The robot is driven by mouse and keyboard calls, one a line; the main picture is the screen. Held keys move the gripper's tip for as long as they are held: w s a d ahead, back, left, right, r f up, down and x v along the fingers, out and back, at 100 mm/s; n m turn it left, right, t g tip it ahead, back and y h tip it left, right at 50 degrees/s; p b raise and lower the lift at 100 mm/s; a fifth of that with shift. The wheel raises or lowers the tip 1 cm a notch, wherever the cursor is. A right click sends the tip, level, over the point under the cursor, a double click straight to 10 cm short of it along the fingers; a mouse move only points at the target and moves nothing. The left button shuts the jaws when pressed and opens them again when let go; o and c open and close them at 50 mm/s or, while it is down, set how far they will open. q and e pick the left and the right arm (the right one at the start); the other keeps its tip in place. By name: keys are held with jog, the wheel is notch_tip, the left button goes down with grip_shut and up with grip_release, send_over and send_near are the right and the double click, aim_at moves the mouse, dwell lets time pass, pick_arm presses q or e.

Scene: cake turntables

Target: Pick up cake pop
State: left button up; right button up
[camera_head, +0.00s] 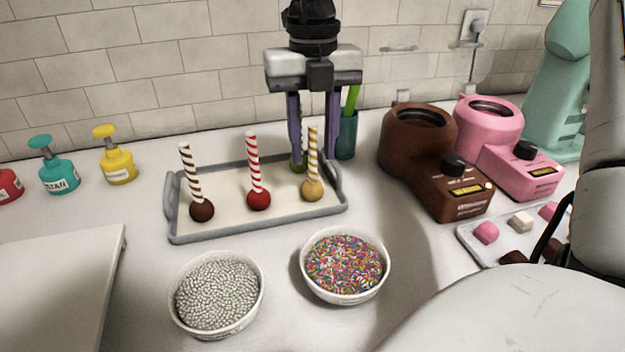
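Three cake pops stand stick-up on a grey-rimmed tray (178,222): a dark brown one with a brown-striped stick (202,210), a red one with a red-striped stick (259,199), and a yellow one with a yellow-striped stick (312,190). A small green shape and part of a pale striped stick show beside the left finger behind the yellow pop; they may be another pop, mostly hidden. My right gripper (314,160) points down over the tray's back right, its purple fingers apart, behind the yellow pop's stick. Contact cannot be told. My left gripper is out of view.
Bowls of silver sprinkles (217,293) and coloured sprinkles (345,266) stand in front. A green cup (346,136) is close behind the gripper. Brown (425,150) and pink (505,150) melting pots and a sweets tray (487,250) are right. Small bottles (118,158) stand left.

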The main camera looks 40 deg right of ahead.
notch_tip(320, 180, down, 2)
grip_shut()
dwell(0.4)
